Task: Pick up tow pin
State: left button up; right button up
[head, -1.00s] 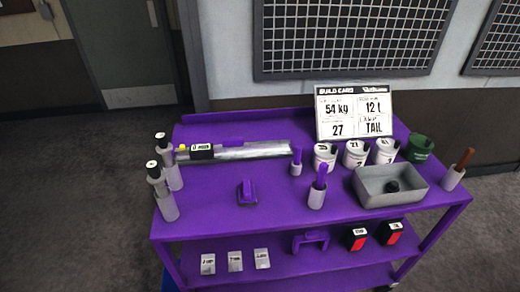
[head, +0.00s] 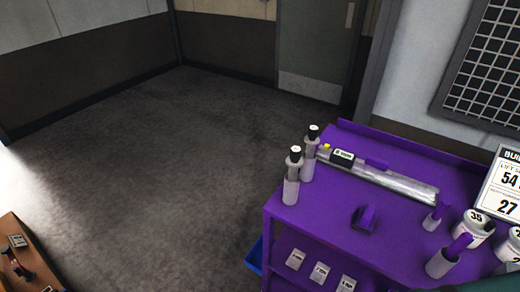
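I cannot tell which thing, if any, is the tow pin. On the purple cart (head: 320,207), a small dark purple piece (head: 365,218) lies alone on the top. Behind it lies a long silver bar (head: 390,184) with a black-and-white label (head: 342,157) at its left end. Two grey holders with purple handles, a small one (head: 432,220) and a larger one (head: 442,263), stand at the right. Neither of my grippers is in view.
Two grey bottles with black tops (head: 291,188) stand at the cart's left end. White numbered cans (head: 468,230) and a build card (head: 503,190) are at the right. A wooden surface (head: 25,262) with small items shows at lower left. Open floor (head: 150,170) lies between.

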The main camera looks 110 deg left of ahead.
aim_at(312, 140)
jog(key=u, duration=0.85)
jog(key=j+u, duration=0.15)
jog(key=u, duration=0.75)
jog(key=j+u, duration=0.1)
jog(key=u, duration=0.3)
jog(key=j+u, duration=0.1)
jog(key=u, duration=0.75)
jog(key=k+l+u, duration=0.1)
jog(key=l+u, duration=0.2)
jog(key=k+l+u, duration=0.1)
jog(key=l+u, duration=0.25)
